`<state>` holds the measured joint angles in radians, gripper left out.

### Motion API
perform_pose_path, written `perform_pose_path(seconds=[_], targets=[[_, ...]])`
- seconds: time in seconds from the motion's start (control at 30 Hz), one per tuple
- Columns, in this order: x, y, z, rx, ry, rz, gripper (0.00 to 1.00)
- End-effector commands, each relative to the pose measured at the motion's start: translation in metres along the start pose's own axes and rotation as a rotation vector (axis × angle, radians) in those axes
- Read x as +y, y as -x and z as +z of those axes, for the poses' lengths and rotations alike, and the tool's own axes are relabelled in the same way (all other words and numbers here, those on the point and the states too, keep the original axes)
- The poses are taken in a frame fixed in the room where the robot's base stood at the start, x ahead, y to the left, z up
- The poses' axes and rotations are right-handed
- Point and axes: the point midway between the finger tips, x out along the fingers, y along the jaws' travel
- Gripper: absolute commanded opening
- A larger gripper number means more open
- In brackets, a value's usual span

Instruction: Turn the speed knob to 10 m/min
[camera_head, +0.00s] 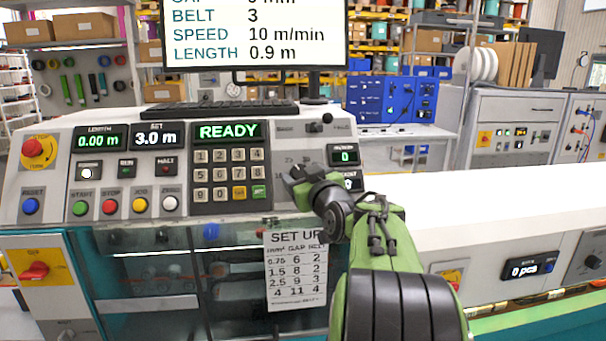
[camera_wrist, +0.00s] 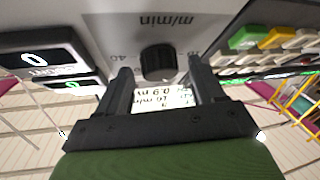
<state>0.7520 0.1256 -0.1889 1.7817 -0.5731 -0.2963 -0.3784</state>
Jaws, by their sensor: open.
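The speed knob (camera_wrist: 158,63) is a dark round knob on a light grey panel in the wrist view, with an upside-down "m/min" label and scale numbers around it. My gripper (camera_wrist: 159,72) is open, with one finger on each side of the knob and visible gaps between them. The knob's pointer is too small to read. In the head view my gripper (camera_head: 297,178) is at the right part of the machine's console (camera_head: 270,215) and hides the knob. The monitor (camera_head: 255,35) reads SPEED 10 m/min and LENGTH 0.9 m.
Left of my gripper is a keypad (camera_head: 231,175) under a green READY display (camera_head: 227,132). A set-up sheet (camera_head: 296,270) hangs below on the front. A keyboard (camera_head: 220,108) lies on top of the console.

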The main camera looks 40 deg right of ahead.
Motion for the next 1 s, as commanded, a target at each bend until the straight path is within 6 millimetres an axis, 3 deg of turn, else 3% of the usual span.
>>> perform_pose_path(seconds=[0.13, 0.4, 0.5, 1.0], targets=[[-0.0001, 0.0004, 0.0002, 0.0, 0.0, 0.0, 0.65], [-0.0001, 0.0007, 0.0001, 0.0, 0.0, 0.0, 0.23], [-0.0001, 0.0007, 0.0001, 0.0, 0.0, 0.0, 0.12], [0.0036, 0.0001, 0.0014, -0.005, 0.133, -0.095, 0.12]])
